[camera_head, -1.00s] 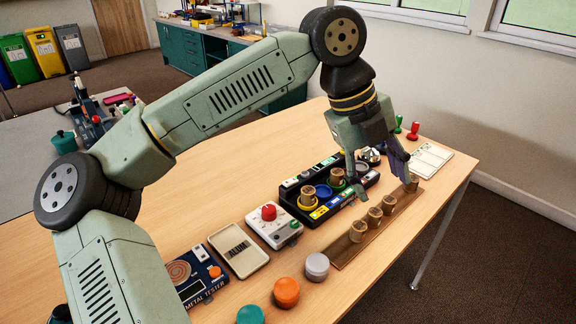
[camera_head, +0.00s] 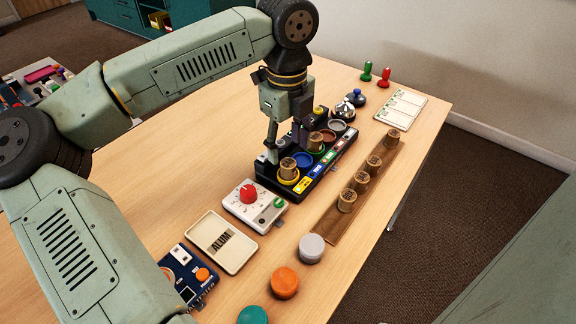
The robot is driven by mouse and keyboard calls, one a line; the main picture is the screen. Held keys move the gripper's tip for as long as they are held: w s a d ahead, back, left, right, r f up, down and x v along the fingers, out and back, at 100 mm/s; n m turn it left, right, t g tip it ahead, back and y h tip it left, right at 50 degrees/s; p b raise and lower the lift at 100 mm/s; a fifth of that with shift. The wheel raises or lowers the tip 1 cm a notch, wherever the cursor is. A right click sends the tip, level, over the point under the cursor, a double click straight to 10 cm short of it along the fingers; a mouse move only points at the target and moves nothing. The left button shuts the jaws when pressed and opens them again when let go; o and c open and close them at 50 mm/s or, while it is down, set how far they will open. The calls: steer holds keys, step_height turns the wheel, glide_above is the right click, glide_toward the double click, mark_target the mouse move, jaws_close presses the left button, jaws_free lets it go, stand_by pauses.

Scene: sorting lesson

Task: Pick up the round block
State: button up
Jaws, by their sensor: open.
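Several round, brown wooden-looking blocks are in view; I cannot tell which one the task means. One block (camera_head: 288,168) stands upright in the yellow ring of the black sorting tray (camera_head: 322,178). Another block (camera_head: 315,141) stands farther back in the same tray. More blocks stand on a brown wooden strip, the nearest of them a block (camera_head: 347,200) at its front end. My gripper (camera_head: 285,150) is open and points down over the tray, close to the block in the yellow ring. Whether a finger touches that block is unclear.
A white box with a red knob (camera_head: 249,193), a cream ALUM tray (camera_head: 214,247) and a blue tester (camera_head: 187,276) lie left of the tray. Grey (camera_head: 311,248), orange (camera_head: 284,281) and teal (camera_head: 253,315) discs lie in front. A bell (camera_head: 345,110) stands behind.

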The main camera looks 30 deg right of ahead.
mark_target(288, 163)
steer(key=f+p, duration=0.1)
steer(key=f, duration=0.3)
steer(key=shift+s+f, duration=0.2)
steer(key=c, duration=1)
